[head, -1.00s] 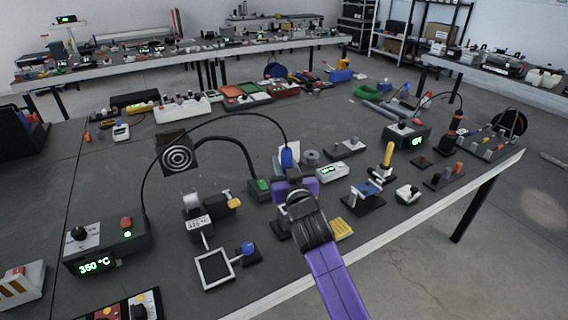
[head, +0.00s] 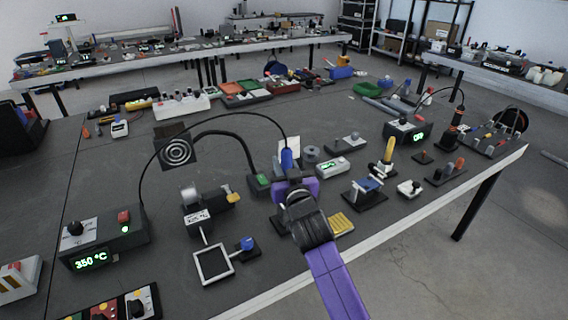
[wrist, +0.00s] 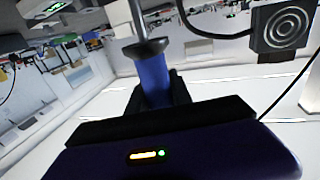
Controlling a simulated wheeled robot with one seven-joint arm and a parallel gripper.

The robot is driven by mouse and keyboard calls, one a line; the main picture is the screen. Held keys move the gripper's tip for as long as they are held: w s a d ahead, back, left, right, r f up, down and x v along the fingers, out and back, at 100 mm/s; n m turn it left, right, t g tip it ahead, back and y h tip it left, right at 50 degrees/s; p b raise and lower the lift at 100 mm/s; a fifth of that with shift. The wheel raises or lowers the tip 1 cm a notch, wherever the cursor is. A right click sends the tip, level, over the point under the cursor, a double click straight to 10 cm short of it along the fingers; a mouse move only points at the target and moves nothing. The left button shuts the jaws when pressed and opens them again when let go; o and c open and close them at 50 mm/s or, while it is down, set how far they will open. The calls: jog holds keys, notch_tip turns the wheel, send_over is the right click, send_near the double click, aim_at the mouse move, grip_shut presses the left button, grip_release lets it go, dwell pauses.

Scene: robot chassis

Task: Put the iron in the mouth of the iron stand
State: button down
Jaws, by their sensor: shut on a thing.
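The iron has a blue handle (head: 287,160), and a black cable arcs from it to the station at left. In the wrist view its blue grip (wrist: 153,78), dark collar and metal shaft point up and away from the jaws. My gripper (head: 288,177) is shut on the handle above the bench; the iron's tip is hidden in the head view. A dark block with a pale metal mouth (head: 189,194) and a yellow pad beside it looks like the iron stand. It stands left of my gripper, apart from the iron, and its mouth looks empty.
The station (head: 104,245) reads 350 °C at left. A fume extractor (head: 177,150) with a curved black hose stands behind the stand; it also shows in the wrist view (wrist: 289,24). A square frame (head: 213,265) lies in front. A second station (head: 405,132) is at right.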

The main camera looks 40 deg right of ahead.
aim_at(288, 159)
notch_tip(288, 159, down, 6)
jog(key=b, duration=0.5)
dwell(1.8)
jog(key=c, duration=1.1)
grip_release()
jog(key=b+v, duration=0.1)
jog(key=v, duration=0.7)
jog(key=shift+w+b, duration=0.1)
jog(key=shift+b, duration=0.2)
notch_tip(288, 159, up, 10)
jog(key=p, duration=0.8)
jog(key=shift+r, duration=0.1)
